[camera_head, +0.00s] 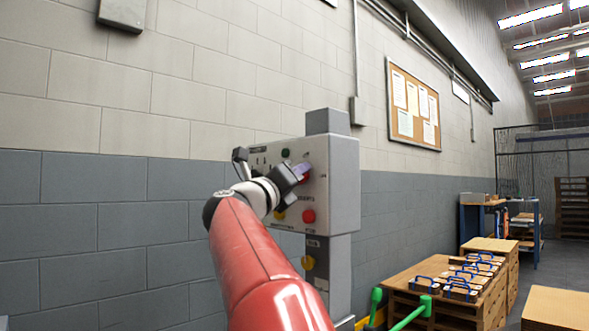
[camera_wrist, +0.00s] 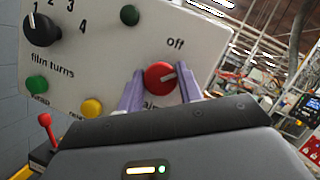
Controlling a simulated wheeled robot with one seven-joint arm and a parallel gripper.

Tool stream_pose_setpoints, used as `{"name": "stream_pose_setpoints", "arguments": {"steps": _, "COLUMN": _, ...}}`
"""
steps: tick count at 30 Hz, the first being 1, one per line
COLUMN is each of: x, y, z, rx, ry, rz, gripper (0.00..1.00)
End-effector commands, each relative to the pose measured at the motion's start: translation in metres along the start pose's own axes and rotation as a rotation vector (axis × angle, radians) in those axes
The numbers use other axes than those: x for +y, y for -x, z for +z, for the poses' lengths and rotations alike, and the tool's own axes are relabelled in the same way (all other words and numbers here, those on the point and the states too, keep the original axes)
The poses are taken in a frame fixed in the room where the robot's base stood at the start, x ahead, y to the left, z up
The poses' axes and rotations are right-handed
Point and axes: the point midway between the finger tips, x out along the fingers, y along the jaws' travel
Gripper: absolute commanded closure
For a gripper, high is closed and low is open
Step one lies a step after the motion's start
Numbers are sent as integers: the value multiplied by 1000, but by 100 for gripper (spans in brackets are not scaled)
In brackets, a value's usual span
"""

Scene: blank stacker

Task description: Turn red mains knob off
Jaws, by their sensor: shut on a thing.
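The red mains knob (camera_wrist: 160,77) is round with a pale pointer bar and sits on the light grey control panel (camera_wrist: 90,60), with the word "off" printed above it. The pointer bar lies closer to horizontal than vertical in the tilted wrist view. My gripper (camera_wrist: 161,90) has its two purple fingers on either side of the knob, shut on it. In the head view my gripper (camera_head: 303,171) reaches the upper right of the panel face (camera_head: 330,180), and it hides most of the knob. Part of the label below the knob is hidden by my gripper.
The panel also has a black selector knob (camera_wrist: 42,30), green buttons (camera_wrist: 130,15), a yellow button (camera_wrist: 92,108) and a red button (camera_head: 308,216). A red-tipped lever (camera_wrist: 46,120) stands lower left. A wooden bench with blue-handled items (camera_head: 455,285) stands right.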

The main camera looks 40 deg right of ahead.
Motion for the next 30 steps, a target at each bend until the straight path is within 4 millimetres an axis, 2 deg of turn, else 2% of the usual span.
{"name": "stream_pose_setpoints", "arguments": {"steps": 5, "x": -4, "y": -1, "z": 5, "rx": 1, "ry": 154, "rz": 66, "gripper": 87}}
{"name": "stream_pose_setpoints", "arguments": {"steps": 18, "x": -2, "y": -1, "z": 3, "rx": 0, "ry": 513, "rz": 215, "gripper": 87}}
{"name": "stream_pose_setpoints", "arguments": {"steps": 30, "x": -1, "y": 0, "z": 1, "rx": -1, "ry": 700, "rz": 293, "gripper": 87}}
